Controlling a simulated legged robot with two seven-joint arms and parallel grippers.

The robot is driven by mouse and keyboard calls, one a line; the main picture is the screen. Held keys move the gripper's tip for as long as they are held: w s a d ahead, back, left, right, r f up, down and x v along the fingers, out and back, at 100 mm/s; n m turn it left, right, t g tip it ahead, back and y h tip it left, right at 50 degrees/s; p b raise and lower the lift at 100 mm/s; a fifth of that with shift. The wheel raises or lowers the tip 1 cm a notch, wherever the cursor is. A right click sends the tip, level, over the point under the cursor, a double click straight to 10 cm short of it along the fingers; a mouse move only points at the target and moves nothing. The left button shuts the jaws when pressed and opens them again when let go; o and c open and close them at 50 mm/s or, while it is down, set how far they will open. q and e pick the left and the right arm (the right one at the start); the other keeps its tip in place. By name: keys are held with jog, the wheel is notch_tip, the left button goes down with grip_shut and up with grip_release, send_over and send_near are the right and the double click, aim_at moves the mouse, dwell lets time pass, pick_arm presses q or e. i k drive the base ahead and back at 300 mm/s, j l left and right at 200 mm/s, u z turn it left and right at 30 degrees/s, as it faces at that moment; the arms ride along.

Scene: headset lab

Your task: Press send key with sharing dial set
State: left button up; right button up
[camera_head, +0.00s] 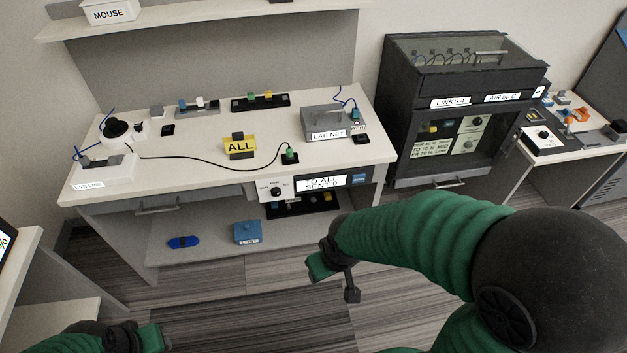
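The sharing panel under the front edge of the desk has a black dial (276,191) on a pale face, with small labels too fine to read surely. Beside it a display (321,183) reads "TO ALL" and what looks like "SENT 0". A small blue key (358,174), its label unreadable, sits right of the display. A yellow "ALL" card (240,144) stands on the desk. My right gripper (335,280) appears open and empty, in front of and below the panel, touching nothing visible. My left gripper (135,340) is at the bottom left, partly cut off; its fingers are unclear.
The desk (200,145) holds a white "EAR LINK" device (105,168), a grey "LAB NET" box (332,124) and a black cable. A blue box (247,232) and blue oval item (183,242) lie on the lower shelf. A dark cabinet (460,110) stands right.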

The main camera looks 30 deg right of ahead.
aim_at(358, 178)
jog(key=z, duration=1.25)
